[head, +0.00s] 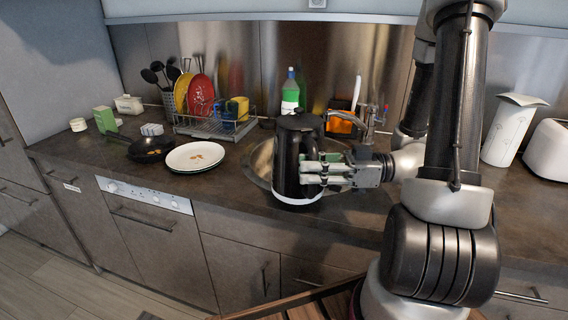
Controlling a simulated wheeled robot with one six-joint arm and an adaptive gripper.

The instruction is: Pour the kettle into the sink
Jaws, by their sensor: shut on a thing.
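A black kettle (286,160) with a pale band at its base is upright in front of the left part of the sink. My gripper (318,170) is shut on the kettle from the right side. The round metal sink (262,158) is partly hidden behind the kettle and my gripper. From this view I cannot tell whether the kettle's base touches the counter edge or is held above it. The tap (368,125) stands at the back right of the sink.
A white container (510,130) and a toaster (548,150) are at the right.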

